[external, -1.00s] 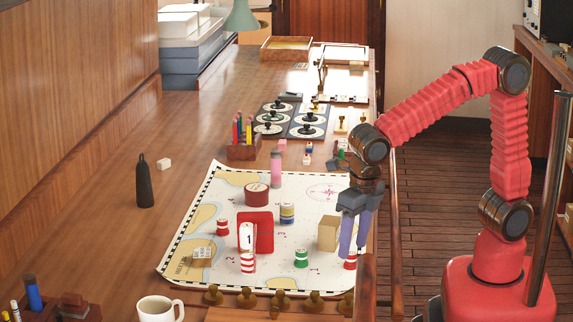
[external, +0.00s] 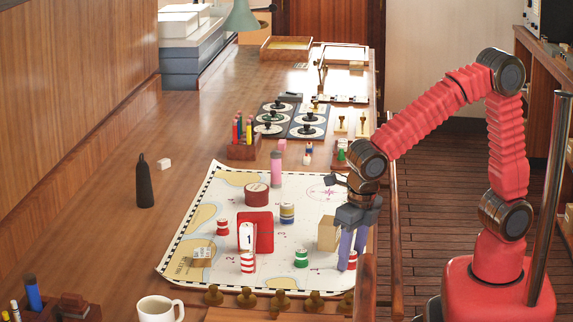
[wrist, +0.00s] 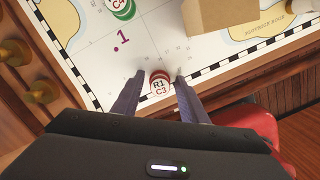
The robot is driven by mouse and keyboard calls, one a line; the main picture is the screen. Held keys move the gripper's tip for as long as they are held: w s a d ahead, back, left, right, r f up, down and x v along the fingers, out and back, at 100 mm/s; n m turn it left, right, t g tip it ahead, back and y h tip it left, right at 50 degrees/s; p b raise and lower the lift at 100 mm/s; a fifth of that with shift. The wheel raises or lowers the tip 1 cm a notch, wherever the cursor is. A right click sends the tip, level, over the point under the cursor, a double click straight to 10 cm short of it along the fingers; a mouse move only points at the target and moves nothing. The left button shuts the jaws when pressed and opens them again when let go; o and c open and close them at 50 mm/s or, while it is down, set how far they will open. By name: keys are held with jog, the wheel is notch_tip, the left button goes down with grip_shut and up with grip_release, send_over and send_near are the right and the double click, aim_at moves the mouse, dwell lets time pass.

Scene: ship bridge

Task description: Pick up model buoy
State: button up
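Several striped model buoys stand on a paper chart (external: 212,268). A red-and-white buoy (external: 352,265) near the chart's right front edge is partly hidden by my fingers. In the wrist view this buoy (wrist: 159,86) shows a top label "R1 C3" and sits between my fingers. My gripper (wrist: 159,75) is open, with one finger on each side of the buoy and no clear contact. In the external view my gripper (external: 349,262) points down at it. A green-and-white buoy (external: 301,258) stands to the left, also visible in the wrist view (wrist: 122,8).
A cardboard-coloured box (external: 327,234) stands just behind the buoy, also at the top of the wrist view (wrist: 222,14). Brass pieces (external: 281,299) line the front edge. Other red-and-white buoys (external: 222,227) and a red block (external: 264,232) are farther left.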

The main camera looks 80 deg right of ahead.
jog(key=c, duration=0.9)
jog(key=shift+o, duration=0.2)
jog(key=shift+r, duration=0.1)
notch_tip(320, 180, up, 10)
jog(key=shift+f, duration=0.1)
dwell(0.3)
